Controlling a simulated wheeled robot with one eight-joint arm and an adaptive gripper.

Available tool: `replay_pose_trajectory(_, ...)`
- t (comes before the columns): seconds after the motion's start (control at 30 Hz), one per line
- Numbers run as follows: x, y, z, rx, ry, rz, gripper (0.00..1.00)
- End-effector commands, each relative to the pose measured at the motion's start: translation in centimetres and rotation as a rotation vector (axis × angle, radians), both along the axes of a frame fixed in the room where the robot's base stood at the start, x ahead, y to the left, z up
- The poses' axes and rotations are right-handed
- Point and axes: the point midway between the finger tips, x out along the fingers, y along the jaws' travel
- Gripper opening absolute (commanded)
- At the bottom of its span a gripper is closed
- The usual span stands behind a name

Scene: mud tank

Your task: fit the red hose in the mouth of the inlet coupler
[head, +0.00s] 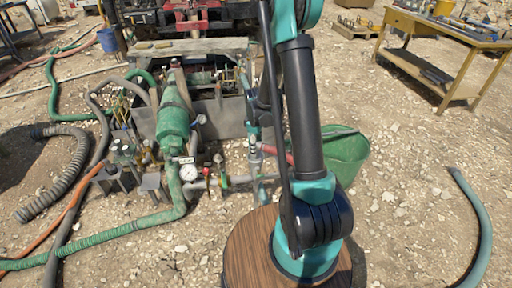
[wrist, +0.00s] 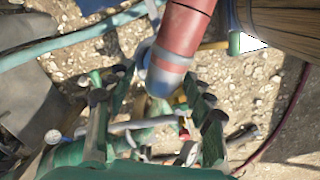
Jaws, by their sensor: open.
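The red hose (wrist: 186,30) comes down from the top of the wrist view and ends in a pale grey-blue band and tip. It lies between and beyond the fingers of my gripper (wrist: 160,95), which are spread apart with no visible grip on it. In the head view a short red length of the hose (head: 272,151) shows left of my arm, beside a teal upright pipe; my arm hides part of it. A grey rounded edge shows beside the hose tip in the wrist view. I cannot tell whether it is the inlet coupler, or whether the hose sits in it.
A green bucket (head: 345,156) stands right of my arm. A pump rig with a green cylinder (head: 173,120) and a pressure gauge (head: 189,173) stands to the left. Several hoses lie on the gravel. A yellow workbench (head: 443,38) is at the back right. The gravel before it is mostly clear.

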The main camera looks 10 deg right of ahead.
Motion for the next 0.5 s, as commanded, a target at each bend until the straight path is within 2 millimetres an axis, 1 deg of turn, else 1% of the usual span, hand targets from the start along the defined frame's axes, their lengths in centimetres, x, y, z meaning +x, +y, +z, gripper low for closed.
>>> replay_pose_trajectory(0.17,-0.1,0.0,1.8,0.000,0.000,0.000,0.53)
replay_pose_trajectory(0.5,-0.2,0.1,7.7,0.000,0.000,0.000,0.53)
